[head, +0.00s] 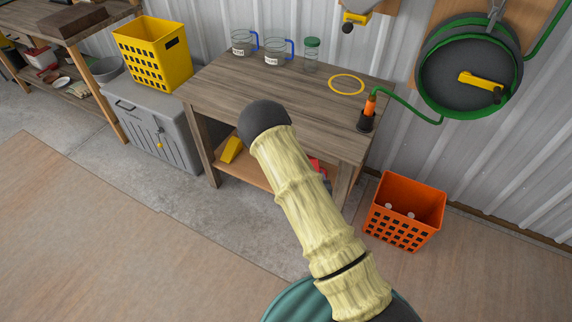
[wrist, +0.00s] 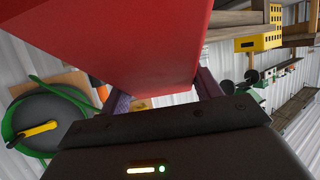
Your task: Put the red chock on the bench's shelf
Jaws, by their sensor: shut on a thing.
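The red chock (wrist: 130,45) fills the upper left of the wrist view, close to the camera. My gripper (wrist: 165,92) is shut on it, with a dark finger on each side. In the head view a small red part of the chock (head: 317,166) shows just right of my arm, near the bench's right front leg; my arm hides the rest and most of my gripper. The bench (head: 220,85) has a lower wooden shelf (head: 250,172). I cannot tell whether the chock touches the shelf.
A yellow chock (head: 232,149) lies at the shelf's left. An orange crate (head: 404,212) stands right of the bench, a grey chest (head: 150,120) left of it with a yellow crate (head: 153,52) on top. Jars and a black-and-orange hose-end item (head: 368,113) stand on the benchtop. A hose reel (head: 465,75) hangs behind.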

